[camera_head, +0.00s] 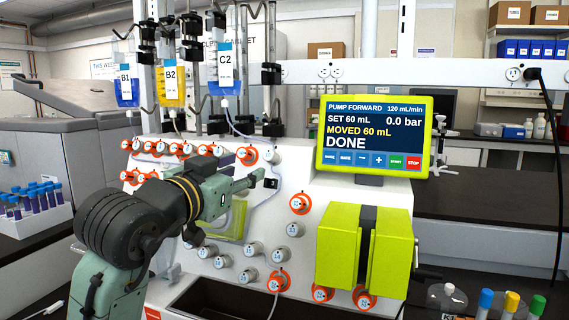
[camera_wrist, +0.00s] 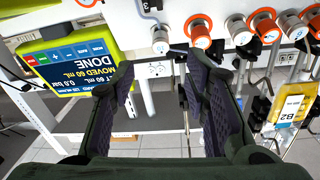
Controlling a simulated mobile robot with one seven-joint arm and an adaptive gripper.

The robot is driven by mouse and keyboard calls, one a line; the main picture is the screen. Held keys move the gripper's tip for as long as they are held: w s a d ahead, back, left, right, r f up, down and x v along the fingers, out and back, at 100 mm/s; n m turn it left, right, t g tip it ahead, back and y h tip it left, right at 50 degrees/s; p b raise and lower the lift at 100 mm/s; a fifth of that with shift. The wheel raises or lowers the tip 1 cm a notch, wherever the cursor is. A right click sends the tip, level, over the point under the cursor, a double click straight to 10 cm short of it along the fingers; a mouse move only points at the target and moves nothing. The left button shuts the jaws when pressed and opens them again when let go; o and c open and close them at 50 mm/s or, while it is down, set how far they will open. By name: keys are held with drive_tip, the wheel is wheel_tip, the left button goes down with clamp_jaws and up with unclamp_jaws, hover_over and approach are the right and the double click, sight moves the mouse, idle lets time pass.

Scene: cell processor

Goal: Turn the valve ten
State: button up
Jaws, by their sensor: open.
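The cell processor's white panel (camera_head: 290,190) carries several round valves, some ringed in orange and some plain grey. Their numbers are too small to read, so I cannot tell which is valve ten. My gripper (camera_head: 264,178) is in front of the panel, just below an orange-ringed valve (camera_head: 247,155) and a plain grey valve (camera_head: 272,155). In the wrist view my gripper (camera_wrist: 160,85) has its fingers wide apart with nothing between them. Beyond the fingertips are a plain valve (camera_wrist: 160,40) and an orange-ringed valve (camera_wrist: 200,33). My arm hides some of the panel's left part.
A yellow-framed screen (camera_head: 373,135) reads DONE, MOVED 60 mL and 0.0 bar. A yellow-green pump block (camera_head: 365,247) juts out at the lower right. Bags B1 (camera_head: 126,88), B2 (camera_head: 171,86) and C2 (camera_head: 225,75) hang above. A tube rack (camera_head: 35,215) stands at left.

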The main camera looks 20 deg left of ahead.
sight(267, 157)
drive_tip(key=w+p, duration=0.1)
drive_tip(key=w, duration=0.2)
drive_tip(key=w+p, duration=0.1)
drive_tip(key=w, duration=0.2)
drive_tip(key=w+p, duration=0.1)
drive_tip(key=w, duration=0.2)
drive_tip(key=shift+d+r, duration=0.15)
drive_tip(key=shift+d, duration=0.25)
drive_tip(key=shift+w, duration=0.55)
clamp_jaws()
